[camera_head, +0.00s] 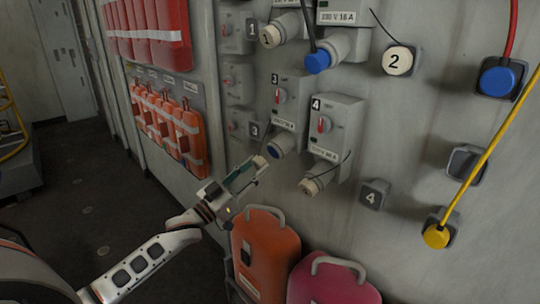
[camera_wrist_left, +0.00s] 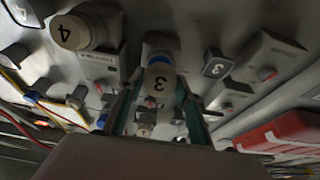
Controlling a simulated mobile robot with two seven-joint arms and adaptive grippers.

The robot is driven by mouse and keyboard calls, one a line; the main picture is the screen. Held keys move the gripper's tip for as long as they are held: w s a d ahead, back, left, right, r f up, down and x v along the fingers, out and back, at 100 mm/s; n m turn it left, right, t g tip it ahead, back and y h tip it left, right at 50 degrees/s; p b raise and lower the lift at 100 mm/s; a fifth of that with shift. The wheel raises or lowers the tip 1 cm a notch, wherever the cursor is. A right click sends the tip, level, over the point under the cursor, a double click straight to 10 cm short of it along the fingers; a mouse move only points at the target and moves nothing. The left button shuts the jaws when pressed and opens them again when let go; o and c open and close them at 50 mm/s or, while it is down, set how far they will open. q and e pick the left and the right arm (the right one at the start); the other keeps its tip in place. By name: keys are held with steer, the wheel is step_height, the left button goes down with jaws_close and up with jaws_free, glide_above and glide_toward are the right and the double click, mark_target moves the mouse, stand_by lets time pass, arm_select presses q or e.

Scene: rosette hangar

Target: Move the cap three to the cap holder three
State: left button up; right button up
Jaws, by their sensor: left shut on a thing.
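Cap three, cream with a black 3 (camera_wrist_left: 158,82), is between the fingers of my left gripper (camera_wrist_left: 157,108), which is shut on it. In the head view my left gripper (camera_head: 245,177) is at the lower end of switch box 3 (camera_head: 287,98), with the cap's pale edge (camera_head: 261,161) at its fingertips. The box's blue socket (camera_head: 275,153) shows just beyond the cap; I cannot tell whether they touch. Cap holder three, a grey square plate marked 3 (camera_head: 254,130), is on the wall left of the box. It also shows in the wrist view (camera_wrist_left: 216,67). My right gripper is not in view.
Switch box 4 (camera_head: 335,125) with cap four (camera_head: 314,185) is close on the right. Holder four (camera_head: 374,195) is empty. Cap two (camera_head: 397,60) is on the wall. Orange (camera_head: 265,250) and magenta (camera_head: 333,285) cases stand below; orange bags (camera_head: 180,130) hang left.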

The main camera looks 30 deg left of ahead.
arm_select(q)
steer(key=shift+v, duration=0.9)
steer(key=shift+r, duration=0.15)
